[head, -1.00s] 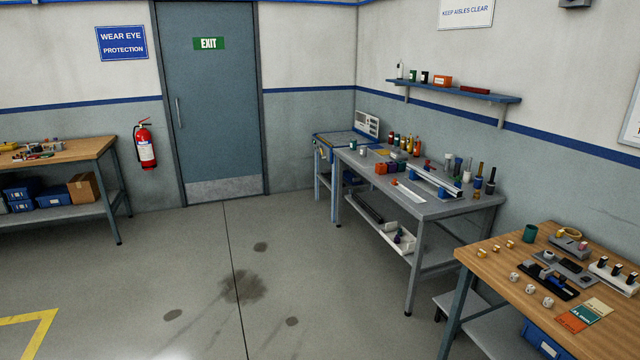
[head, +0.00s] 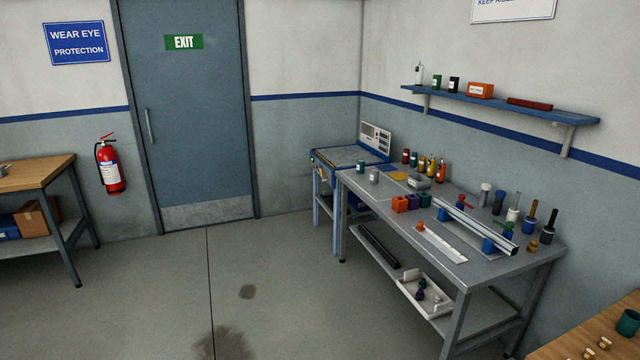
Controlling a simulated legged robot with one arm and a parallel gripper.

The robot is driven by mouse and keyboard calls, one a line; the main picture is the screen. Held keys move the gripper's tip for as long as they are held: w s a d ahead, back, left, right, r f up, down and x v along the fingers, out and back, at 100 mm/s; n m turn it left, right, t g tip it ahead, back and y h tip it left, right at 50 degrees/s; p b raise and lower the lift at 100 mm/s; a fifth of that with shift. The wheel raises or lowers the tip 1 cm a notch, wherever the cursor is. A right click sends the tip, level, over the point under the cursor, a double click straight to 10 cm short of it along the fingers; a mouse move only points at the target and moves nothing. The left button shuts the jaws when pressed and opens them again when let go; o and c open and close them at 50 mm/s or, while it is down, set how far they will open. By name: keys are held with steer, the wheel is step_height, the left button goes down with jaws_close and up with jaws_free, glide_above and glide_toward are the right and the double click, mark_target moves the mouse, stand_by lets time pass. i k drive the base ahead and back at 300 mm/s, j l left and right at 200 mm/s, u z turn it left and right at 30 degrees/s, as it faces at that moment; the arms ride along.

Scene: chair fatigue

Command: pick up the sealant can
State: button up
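No label reading sealant is legible, so I cannot tell which container is the sealant can. On the grey workbench (head: 385,208), a dark green can (head: 361,167) and a pale grey can (head: 373,177) stand upright near the far left end. Behind them is a row of small containers: a dark red one (head: 406,157), a brown one (head: 413,160), a yellow one (head: 431,166) and an orange bottle (head: 440,172). The wall shelf (head: 550,111) holds a green can (head: 436,83) and a black can (head: 454,85). My gripper is not in view.
Open floor (head: 150,285) lies before the grey workbench. A wooden bench (head: 580,345) is close at lower right, and another wooden bench (head: 40,172) stands at left. A blue-framed machine (head: 350,157) stands beyond the workbench. A fire extinguisher (head: 109,165) hangs by the door.

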mark_target(360, 168)
steer(key=i+z, duration=0.1)
steer(key=i, duration=0.8)
steer(key=i+j, duration=0.2)
steer(key=i, duration=0.75)
steer(key=i+j+z, duration=0.1)
steer(key=i+z, duration=0.2)
steer(key=i, duration=0.3)
